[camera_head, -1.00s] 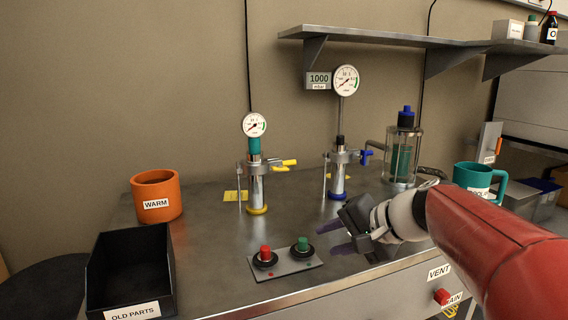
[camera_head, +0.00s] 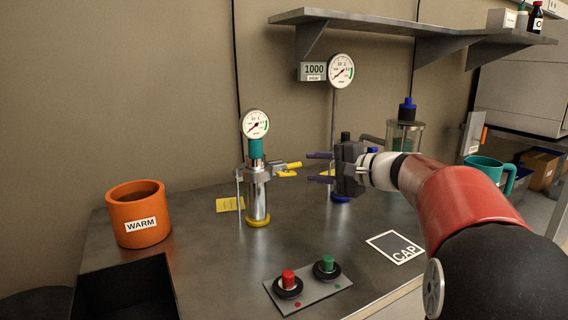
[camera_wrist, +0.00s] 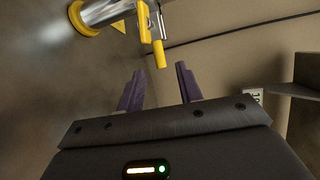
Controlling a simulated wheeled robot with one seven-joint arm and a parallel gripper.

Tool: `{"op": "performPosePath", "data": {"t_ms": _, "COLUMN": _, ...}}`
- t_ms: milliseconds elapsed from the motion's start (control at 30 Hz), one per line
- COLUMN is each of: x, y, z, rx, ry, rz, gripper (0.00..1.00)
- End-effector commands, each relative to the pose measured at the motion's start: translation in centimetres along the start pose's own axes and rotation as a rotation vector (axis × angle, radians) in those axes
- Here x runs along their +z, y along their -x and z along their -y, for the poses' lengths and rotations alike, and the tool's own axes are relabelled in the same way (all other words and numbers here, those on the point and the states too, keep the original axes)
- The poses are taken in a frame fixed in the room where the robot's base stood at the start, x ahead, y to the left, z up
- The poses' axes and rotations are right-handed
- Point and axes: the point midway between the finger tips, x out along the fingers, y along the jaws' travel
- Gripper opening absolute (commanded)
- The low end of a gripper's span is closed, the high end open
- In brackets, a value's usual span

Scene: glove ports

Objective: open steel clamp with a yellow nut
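The steel clamp (camera_head: 258,170) sits around the left steel post, below a teal collar and a round gauge. Its yellow nut (camera_head: 290,166) sticks out to the right, and the post has a yellow ring at its foot. My gripper (camera_head: 320,168) is open and empty, its two purple fingers pointing left at the nut from a short distance to the right. In the wrist view the yellow nut (camera_wrist: 160,54) lies beyond and between the fingertips (camera_wrist: 158,72), apart from them. The clamp's steel body is mostly out of that view. My gripper hides most of the second, blue-marked post.
A red and a green button (camera_head: 327,264) stand on a plate at the front. An orange WARM pot (camera_head: 138,214) and a black bin (camera_head: 120,292) are at left. A shelf (camera_head: 400,27) overhangs the back. A glass vessel (camera_head: 404,134) and teal mug (camera_head: 487,172) are at right.

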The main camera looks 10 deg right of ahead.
Motion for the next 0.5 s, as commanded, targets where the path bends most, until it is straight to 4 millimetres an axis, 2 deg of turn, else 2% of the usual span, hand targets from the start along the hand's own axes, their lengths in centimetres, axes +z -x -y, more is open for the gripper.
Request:
{"op": "performPosePath", "data": {"t_ms": 300, "x": 0.1, "y": -5.0, "z": 0.1, "rx": 0.002, "ry": -0.001, "rz": 0.004, "gripper": 0.36}}
{"op": "performPosePath", "data": {"t_ms": 500, "x": 0.1, "y": -6.8, "z": 0.1, "rx": 0.001, "ry": 0.000, "rz": 0.002, "gripper": 0.36}}
